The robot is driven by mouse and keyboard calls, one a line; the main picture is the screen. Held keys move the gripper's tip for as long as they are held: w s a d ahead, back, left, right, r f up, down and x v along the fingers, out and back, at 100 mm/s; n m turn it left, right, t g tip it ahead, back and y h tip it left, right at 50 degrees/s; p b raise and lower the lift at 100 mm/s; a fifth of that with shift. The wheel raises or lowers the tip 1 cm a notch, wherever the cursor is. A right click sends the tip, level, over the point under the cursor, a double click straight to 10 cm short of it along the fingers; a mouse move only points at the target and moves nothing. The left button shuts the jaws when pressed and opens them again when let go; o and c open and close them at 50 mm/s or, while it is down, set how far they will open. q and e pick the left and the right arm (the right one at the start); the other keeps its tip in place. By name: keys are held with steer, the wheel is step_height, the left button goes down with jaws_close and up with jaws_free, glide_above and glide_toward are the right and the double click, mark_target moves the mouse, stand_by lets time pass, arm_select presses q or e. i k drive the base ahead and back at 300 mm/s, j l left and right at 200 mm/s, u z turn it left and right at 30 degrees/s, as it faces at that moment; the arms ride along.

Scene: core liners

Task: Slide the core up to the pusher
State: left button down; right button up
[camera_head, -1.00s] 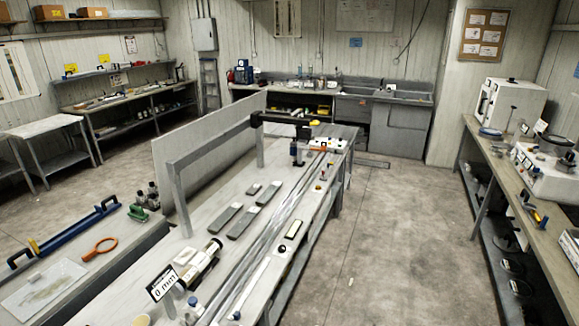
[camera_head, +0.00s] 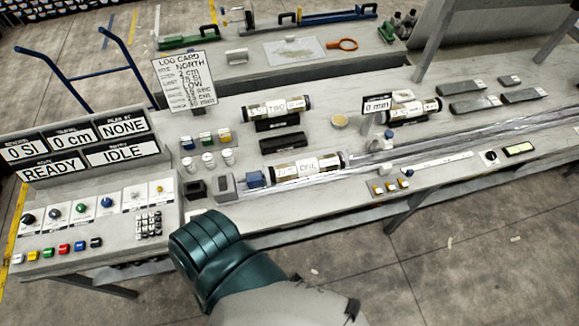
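A clear core liner labelled ONE (camera_head: 306,170) with dark end caps lies lengthwise at the left end of the long rail track (camera_head: 460,140). A blue block (camera_head: 255,180), which looks like the pusher, stands just left of the core's left end; I cannot tell whether they touch. A grey block (camera_head: 227,186) is left of that. Neither gripper's fingers show. A teal and grey part of one of my arms stands at the bottom centre, in front of the bench.
Core TWO (camera_head: 283,107) and another core (camera_head: 414,110) lie behind the track. A console (camera_head: 90,205) with displays reading READY and IDLE, knobs and coloured buttons fills the left. A log card (camera_head: 186,80) stands behind it. Small coloured-top pots (camera_head: 205,138) sit between.

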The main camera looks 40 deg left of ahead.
mark_target(316, 165)
steer(key=u, duration=1.3)
